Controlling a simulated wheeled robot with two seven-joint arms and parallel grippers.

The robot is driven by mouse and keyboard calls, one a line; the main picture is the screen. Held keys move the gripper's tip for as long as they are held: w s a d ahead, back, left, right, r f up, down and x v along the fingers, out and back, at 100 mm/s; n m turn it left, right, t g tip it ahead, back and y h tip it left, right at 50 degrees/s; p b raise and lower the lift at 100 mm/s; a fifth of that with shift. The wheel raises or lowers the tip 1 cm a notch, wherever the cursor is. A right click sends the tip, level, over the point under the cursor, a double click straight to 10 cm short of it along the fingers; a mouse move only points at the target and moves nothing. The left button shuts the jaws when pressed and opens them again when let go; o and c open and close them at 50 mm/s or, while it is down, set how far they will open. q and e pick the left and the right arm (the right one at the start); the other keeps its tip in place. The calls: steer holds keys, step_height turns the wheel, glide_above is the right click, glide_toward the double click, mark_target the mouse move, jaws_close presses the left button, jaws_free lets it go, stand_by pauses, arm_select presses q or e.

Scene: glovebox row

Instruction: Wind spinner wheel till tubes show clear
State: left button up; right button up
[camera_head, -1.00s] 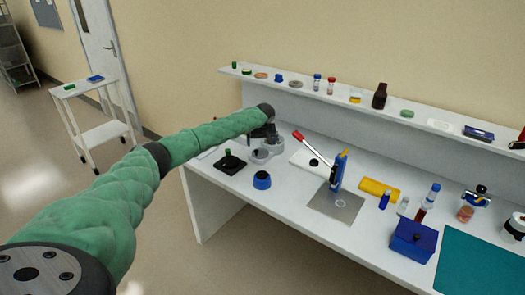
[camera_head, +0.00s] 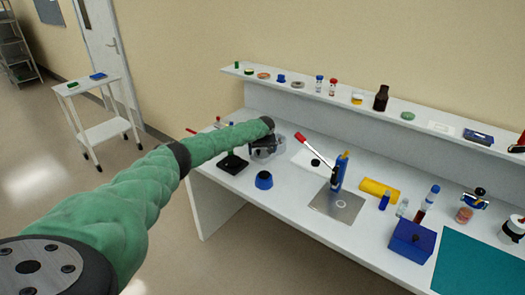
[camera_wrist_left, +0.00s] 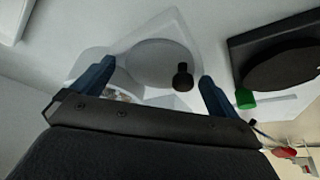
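The spinner (camera_head: 268,152), a grey and clear unit, stands at the left end of the bench, partly covered by my left arm. In the left wrist view, its pale round wheel (camera_wrist_left: 150,62) carries an upright black knob (camera_wrist_left: 183,77). My left gripper (camera_wrist_left: 150,82) is open, its two blue fingers apart on either side of the knob in that view. I cannot tell whether a finger touches it. In the head view, the gripper is mostly hidden by the arm's end. I cannot make out tubes in the spinner. My right gripper is not in view.
A blue-topped item (camera_head: 264,180) is in front. The shelf behind holds several small items.

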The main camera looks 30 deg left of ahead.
arm_select(q)
steer(key=c, duration=0.9)
steer(key=shift+m, duration=0.3)
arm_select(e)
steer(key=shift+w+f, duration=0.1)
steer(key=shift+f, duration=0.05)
